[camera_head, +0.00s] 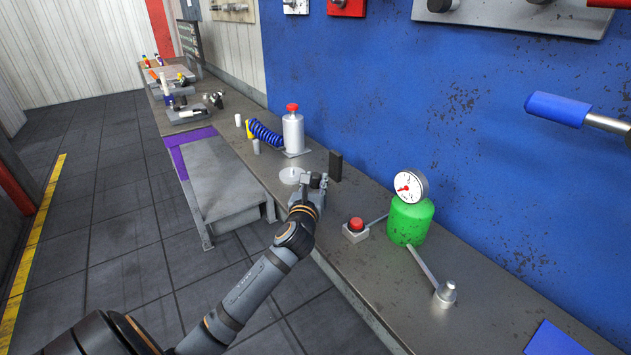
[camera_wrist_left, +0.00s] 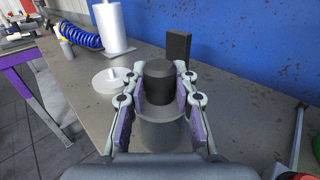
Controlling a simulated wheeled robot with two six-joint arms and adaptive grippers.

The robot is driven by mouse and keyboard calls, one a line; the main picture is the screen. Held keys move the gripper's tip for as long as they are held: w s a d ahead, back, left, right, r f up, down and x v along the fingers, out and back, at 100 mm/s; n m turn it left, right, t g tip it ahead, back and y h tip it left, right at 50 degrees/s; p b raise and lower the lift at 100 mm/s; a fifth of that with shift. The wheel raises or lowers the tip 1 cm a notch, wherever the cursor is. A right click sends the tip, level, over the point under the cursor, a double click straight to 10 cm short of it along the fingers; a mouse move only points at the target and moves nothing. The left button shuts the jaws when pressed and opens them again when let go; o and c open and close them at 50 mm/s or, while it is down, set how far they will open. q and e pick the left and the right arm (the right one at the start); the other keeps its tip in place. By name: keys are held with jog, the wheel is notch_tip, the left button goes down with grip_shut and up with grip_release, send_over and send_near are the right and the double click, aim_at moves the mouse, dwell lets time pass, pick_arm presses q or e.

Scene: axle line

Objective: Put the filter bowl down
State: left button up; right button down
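The filter bowl appears to be the grey cylinder (camera_wrist_left: 165,132) with a narrower black cylindrical top (camera_wrist_left: 160,82) in the left wrist view. My left gripper (camera_wrist_left: 161,88) has its fingers with purple pads on both sides of it, apparently closed on it. It is upright; its lower end is hidden, so I cannot tell if it touches the bench. In the head view my left gripper (camera_head: 313,184) is over the bench's front part, and the bowl is mostly hidden there. A round white disc (camera_wrist_left: 110,81) with a small raised centre lies just beyond it. My right gripper is not in view.
On the grey bench (camera_head: 360,275) a black upright block (camera_head: 335,166) stands behind the gripper. A white canister (camera_head: 293,134) and blue coiled hose (camera_head: 265,133) are farther left. A red button box (camera_head: 356,229) and green tank with gauge (camera_head: 410,219) stand right. A blue wall stands behind.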

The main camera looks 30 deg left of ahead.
pick_arm(q)
jog(key=o, duration=0.4)
jog(key=shift+r, duration=0.2)
jog(key=b+v, duration=0.1)
jog(key=v, duration=1.1)
jog(key=shift+f, duration=0.1)
